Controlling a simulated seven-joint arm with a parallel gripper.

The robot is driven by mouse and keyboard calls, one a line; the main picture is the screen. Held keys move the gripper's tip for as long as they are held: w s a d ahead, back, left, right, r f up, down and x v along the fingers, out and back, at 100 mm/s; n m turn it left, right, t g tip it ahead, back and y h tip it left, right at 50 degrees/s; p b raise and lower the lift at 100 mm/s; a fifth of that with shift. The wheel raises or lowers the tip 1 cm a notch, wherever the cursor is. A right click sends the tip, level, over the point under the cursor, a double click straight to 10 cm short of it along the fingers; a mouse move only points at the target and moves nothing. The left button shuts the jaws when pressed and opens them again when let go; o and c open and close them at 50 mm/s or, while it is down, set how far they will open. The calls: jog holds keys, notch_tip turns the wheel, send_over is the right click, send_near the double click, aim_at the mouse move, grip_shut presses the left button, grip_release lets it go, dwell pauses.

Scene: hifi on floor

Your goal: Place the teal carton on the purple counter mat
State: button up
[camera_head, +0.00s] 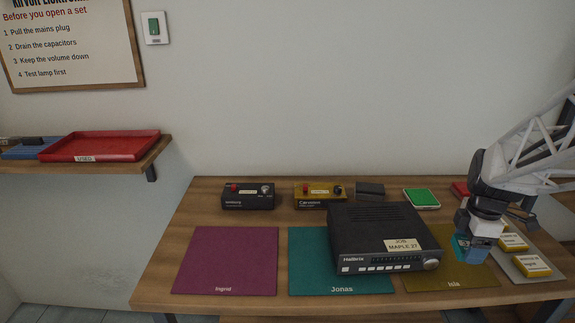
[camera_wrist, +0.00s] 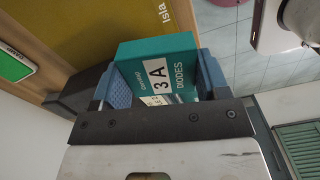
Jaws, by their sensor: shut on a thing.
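The teal carton (camera_wrist: 150,52), labelled "3A DIODES", is between the blue fingers of my gripper (camera_wrist: 163,78) in the wrist view. In the head view a small teal part of the carton (camera_head: 458,244) shows beside my gripper (camera_head: 472,252), which hides the rest. My gripper is shut on it over the right part of the olive mat (camera_head: 440,283); its height above the mat is hard to tell. The purple counter mat (camera_head: 226,258), labelled "Ingrid", lies flat and empty at the left of the counter, far left of my gripper.
A black hi-fi set (camera_head: 385,240) stands between my gripper and the purple mat, covering part of the teal "Jonas" mat (camera_head: 310,270). A dark test box (camera_head: 248,196) and a yellow box (camera_head: 320,194) stand behind. Yellow-labelled cartons (camera_head: 530,266) sit at right.

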jog(key=w+a+n, duration=0.1)
jog(key=a+n, duration=0.1)
jog(key=a, duration=0.6)
jog(key=w+a+n, duration=0.1)
jog(key=a, duration=0.7)
jog(key=w+a+n, duration=0.2)
jog(key=a, duration=0.6)
jog(key=shift+w+n, duration=0.1)
jog(key=shift+n, duration=0.2)
jog(key=s+a+n, duration=0.3)
jog(key=s+a, duration=0.1)
jog(key=a, duration=0.7)
jog(key=s+a+n, duration=0.3)
jog(key=a, duration=0.8)
jog(key=f, duration=0.5)
jog(key=shift+s+a, duration=0.15)
jog(key=shift+a, duration=0.05)
send_over(238, 254)
jog(key=shift+f, duration=0.75)
